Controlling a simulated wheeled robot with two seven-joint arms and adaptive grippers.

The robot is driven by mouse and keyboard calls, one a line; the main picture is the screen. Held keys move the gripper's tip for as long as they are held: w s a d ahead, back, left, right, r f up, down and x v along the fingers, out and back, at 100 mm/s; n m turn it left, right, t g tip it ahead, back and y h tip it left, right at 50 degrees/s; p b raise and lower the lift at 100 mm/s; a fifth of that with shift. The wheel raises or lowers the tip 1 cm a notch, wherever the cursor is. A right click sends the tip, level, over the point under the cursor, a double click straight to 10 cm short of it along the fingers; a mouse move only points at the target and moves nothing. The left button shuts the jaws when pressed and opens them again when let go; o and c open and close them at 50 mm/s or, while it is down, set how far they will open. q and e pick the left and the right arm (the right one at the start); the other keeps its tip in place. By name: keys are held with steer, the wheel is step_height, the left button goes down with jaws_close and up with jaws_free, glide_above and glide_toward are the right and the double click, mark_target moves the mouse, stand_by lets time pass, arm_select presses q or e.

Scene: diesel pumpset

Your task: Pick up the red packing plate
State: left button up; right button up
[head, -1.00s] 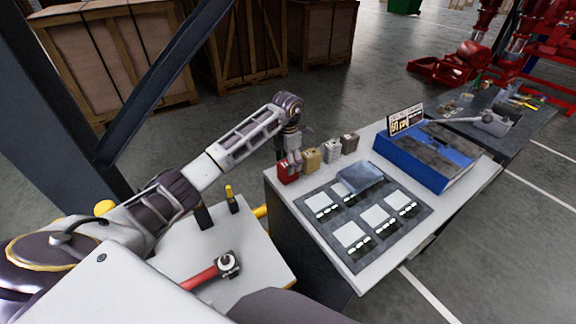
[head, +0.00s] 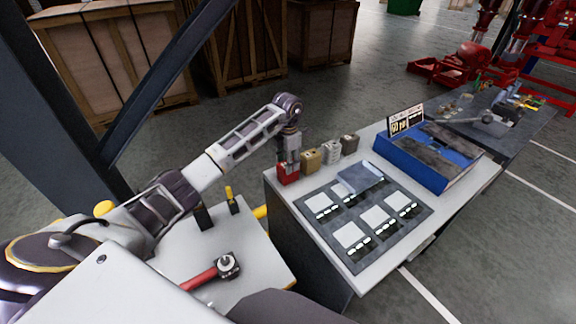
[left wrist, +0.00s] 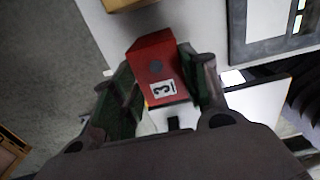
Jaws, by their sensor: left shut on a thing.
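The red packing plate (head: 287,176) is a small red block at the left corner of the white bench, at the end of a row of similar blocks. My left gripper (head: 290,162) comes down on it from above and is shut on it. In the left wrist view the red packing plate (left wrist: 154,58) shows a white label with a "3" and a dark round spot. It sits between the two fingers of my left gripper (left wrist: 160,85). I cannot tell whether it is clear of the bench top. My right gripper is not in view.
Tan (head: 310,160), pale (head: 331,151) and dark (head: 350,143) blocks stand close beside it. A dark tray (head: 348,262) with white squares and a blue box (head: 412,172) are on the bench. A red-handled hammer (head: 205,275) lies on the nearer white surface.

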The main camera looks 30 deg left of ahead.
arm_select(q)
steer(key=shift+r, duration=0.15)
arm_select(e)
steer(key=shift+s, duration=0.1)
arm_select(q)
steer(key=shift+r, duration=0.8)
step_height(320, 180, up, 6)
steer(key=shift+r+b, duration=0.1)
steer(key=shift+b, duration=0.35)
step_height(320, 180, up, 2)
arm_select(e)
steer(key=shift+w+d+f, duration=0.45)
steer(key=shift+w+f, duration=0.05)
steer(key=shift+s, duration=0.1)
